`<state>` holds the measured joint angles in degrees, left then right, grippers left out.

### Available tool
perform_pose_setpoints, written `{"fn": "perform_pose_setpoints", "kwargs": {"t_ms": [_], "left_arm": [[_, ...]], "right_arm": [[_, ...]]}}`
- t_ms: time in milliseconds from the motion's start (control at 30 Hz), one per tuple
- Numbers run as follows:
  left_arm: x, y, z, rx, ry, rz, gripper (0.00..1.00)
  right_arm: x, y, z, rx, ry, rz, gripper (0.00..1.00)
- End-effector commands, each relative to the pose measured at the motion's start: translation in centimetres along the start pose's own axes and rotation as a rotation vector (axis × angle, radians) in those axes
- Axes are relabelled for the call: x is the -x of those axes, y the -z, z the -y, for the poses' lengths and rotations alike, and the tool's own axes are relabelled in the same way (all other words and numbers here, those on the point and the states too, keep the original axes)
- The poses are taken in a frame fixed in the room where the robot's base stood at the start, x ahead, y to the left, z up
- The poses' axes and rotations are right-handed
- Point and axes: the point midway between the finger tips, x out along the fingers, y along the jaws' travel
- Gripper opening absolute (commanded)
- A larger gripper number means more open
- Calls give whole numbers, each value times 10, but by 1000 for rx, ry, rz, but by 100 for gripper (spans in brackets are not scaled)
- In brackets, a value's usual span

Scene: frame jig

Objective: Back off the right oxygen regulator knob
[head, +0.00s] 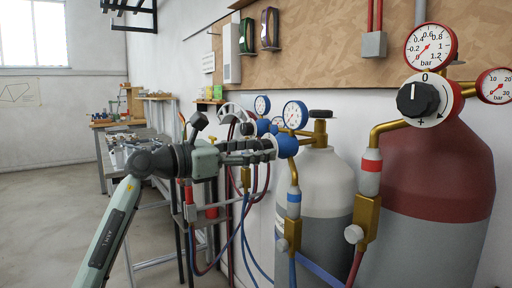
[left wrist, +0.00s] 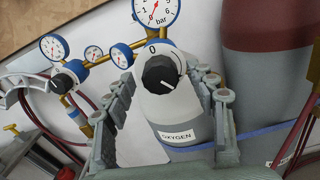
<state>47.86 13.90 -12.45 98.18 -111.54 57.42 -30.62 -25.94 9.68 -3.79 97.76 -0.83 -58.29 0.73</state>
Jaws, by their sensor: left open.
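The right oxygen regulator knob (left wrist: 161,73) is black and sits on a white dial marked 0, above a grey cylinder labelled OXYGEN (left wrist: 178,135). Its white pointer line points to the lower right, away from the 0. My left gripper (left wrist: 168,78) is open, with one finger on each side of the knob; I cannot tell whether they touch it. In the head view, my left gripper (head: 268,148) is at the blue regulator (head: 286,145) and hides the knob. The regulator's blue-rimmed gauge (head: 295,114) stands above. My right gripper is not in view.
A second blue regulator with its own black knob (left wrist: 63,82) is at the left. A red-brown cylinder (head: 440,175) with a large black knob (head: 417,98) stands at the right. Hoses (head: 249,235) hang below my gripper. A workbench (head: 118,150) is behind.

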Motion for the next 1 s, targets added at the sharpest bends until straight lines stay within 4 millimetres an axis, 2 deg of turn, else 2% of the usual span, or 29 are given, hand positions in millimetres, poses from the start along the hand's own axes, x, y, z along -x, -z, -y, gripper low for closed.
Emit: {"fn": "perform_pose_setpoints", "kwargs": {"t_ms": [333,733,1000], "left_arm": [[-5,0,0,0,1,0,55],[-5,0,0,1,1,0,7],[-5,0,0,30,1,-1,7]], "right_arm": [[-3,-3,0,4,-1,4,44],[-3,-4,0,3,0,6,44],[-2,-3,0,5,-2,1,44]]}}
